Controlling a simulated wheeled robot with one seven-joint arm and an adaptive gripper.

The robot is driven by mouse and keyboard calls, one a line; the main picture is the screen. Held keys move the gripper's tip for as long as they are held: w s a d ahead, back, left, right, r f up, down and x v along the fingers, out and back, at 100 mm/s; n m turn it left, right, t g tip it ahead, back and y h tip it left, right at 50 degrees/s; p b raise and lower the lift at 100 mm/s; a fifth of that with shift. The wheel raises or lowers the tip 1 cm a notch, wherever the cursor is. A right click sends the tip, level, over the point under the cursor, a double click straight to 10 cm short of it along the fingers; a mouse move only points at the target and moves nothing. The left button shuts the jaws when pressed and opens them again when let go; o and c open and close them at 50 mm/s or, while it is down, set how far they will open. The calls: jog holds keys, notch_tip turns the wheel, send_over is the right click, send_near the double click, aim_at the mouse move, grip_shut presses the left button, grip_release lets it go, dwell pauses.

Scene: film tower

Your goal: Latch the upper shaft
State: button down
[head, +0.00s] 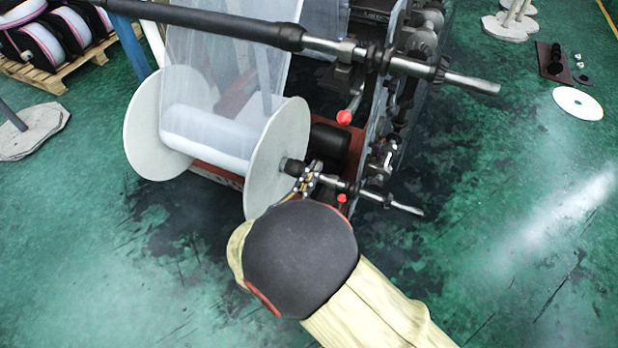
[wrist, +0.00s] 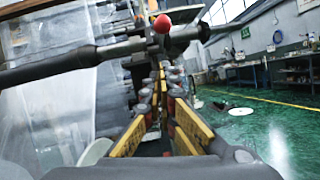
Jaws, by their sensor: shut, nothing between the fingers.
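The upper shaft (head: 240,29) is a dark bar with a bright metal end, running across the top of the head view. In the wrist view the upper shaft (wrist: 60,69) crosses at left, above my fingers. A red knob (head: 344,117) sits just below the shaft's right part, by the machine's side frame. In the wrist view a red knob (wrist: 162,23) shows just above and beyond my fingertips, apart from them. My gripper (head: 308,178) is shut and empty, beside the lower roll's right end. Its yellow fingers (wrist: 159,72) converge in the wrist view. My forearm hides part of the floor.
A lower film roll (head: 215,138) with large white flanges stands left of my gripper. Its lower shaft (head: 400,206) carries another red knob (head: 341,198). The machine frame (head: 385,110) rises ahead.

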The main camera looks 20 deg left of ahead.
jog(key=w+d+r+b, duration=0.2)
jog(key=w+r, duration=0.4)
jog(key=shift+w+b, duration=0.25)
jog(key=shift+b, duration=0.15)
jog(key=shift+s+r+g+p, duration=0.1)
jog(key=shift+r+g+p, duration=0.5)
jog(key=shift+p, duration=0.6)
